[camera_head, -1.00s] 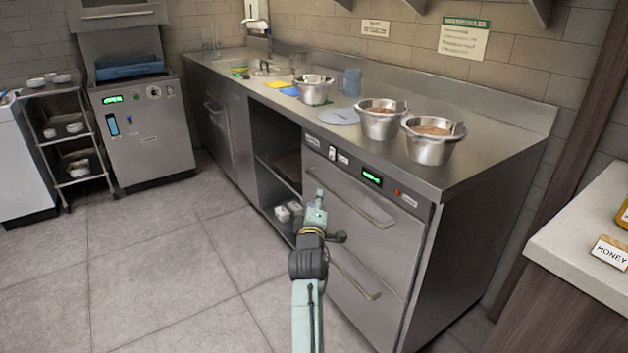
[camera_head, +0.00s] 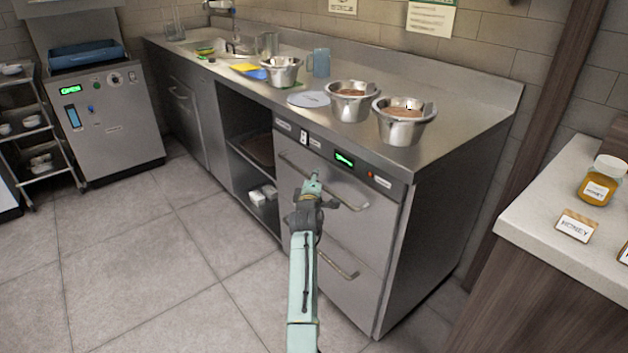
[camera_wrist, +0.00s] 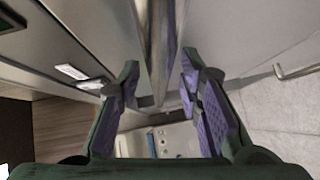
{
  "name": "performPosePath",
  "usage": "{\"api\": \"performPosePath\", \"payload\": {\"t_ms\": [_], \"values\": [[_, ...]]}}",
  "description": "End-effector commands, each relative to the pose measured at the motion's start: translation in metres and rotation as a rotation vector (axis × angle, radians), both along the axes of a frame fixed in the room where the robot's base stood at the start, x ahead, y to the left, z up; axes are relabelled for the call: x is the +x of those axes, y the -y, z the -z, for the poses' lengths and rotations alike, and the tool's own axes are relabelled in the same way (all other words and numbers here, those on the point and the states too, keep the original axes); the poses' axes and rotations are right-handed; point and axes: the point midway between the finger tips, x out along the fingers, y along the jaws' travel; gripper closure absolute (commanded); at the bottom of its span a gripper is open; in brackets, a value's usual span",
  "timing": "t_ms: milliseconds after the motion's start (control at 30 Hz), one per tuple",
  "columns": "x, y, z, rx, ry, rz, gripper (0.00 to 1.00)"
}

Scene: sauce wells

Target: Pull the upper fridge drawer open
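The upper fridge drawer (camera_head: 350,180) is a grey metal front under the counter, and it looks closed. Its bar handle (camera_head: 345,201) slants across the front, partly hidden behind my gripper (camera_head: 312,183). In the wrist view the handle (camera_wrist: 160,45) runs from the top down between the two purple-padded fingers of my gripper (camera_wrist: 160,88). The fingers are apart, with visible gaps on both sides of the bar, so the gripper is open around or just short of the handle. Contact cannot be made out.
The lower drawer's handle (camera_head: 338,264) is below. Steel pots (camera_head: 400,128) stand on the counter (camera_head: 455,125). An open shelf bay (camera_head: 250,150) lies left of the drawers. A pale counter (camera_head: 540,215) with honey is at the right. The floor (camera_head: 150,270) at left is clear.

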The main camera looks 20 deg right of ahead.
Motion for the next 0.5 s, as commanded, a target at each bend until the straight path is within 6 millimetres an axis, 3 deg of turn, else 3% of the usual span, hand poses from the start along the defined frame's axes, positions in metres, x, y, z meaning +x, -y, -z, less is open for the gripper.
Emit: {"api": "performPosePath", "payload": {"t_ms": [367,500], "values": [[0.0042,0.002,0.0005,0.001,0.0,0.0,0.67],[0.0042,0.0019,0.0004,0.001,0.0,0.0,0.76]]}}
